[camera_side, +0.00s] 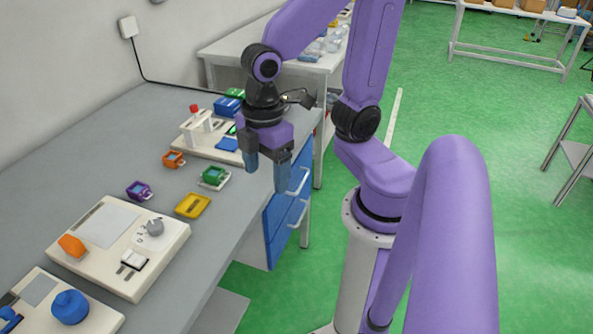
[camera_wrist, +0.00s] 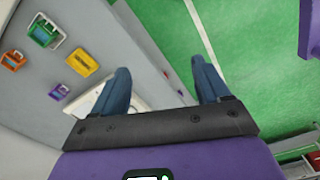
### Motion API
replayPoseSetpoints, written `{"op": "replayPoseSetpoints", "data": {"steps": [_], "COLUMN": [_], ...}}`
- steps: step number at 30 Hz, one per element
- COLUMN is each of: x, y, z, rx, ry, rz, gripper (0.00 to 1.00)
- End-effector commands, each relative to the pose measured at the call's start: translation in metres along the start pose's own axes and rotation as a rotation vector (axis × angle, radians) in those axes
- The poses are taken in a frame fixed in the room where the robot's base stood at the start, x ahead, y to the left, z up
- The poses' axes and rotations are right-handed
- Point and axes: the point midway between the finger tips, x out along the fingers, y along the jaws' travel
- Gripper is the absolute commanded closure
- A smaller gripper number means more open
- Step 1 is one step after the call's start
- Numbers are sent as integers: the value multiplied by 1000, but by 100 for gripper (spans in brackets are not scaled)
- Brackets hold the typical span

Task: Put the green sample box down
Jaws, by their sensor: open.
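A green sample box (camera_side: 214,177) rests on the grey workbench (camera_side: 105,150), near its right edge in the side view. It also shows at the upper left of the wrist view (camera_wrist: 43,33). My gripper (camera_side: 266,174) is open and empty, above and to the right of the green box and apart from it. In the wrist view the blue fingers of my gripper (camera_wrist: 160,68) stand wide apart, with the bench edge and green floor beyond them.
A yellow box (camera_side: 193,206), a purple box (camera_side: 139,190) and an orange box (camera_side: 173,159) lie near the green one. A white rack (camera_side: 187,147) stands behind. A cream device with a dial (camera_side: 90,255) sits in front. The bench's right edge drops to the floor.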

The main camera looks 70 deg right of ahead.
Motion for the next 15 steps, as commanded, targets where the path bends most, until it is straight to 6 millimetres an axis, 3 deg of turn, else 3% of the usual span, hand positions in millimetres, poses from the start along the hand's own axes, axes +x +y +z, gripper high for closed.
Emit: {"op": "replayPoseSetpoints", "data": {"steps": [6,15], "x": [-2,-1], "y": [-38,-48], "z": [24,32], "rx": [54,79], "ry": [6,5], "rz": [-3,-5], "gripper": [24,24]}}
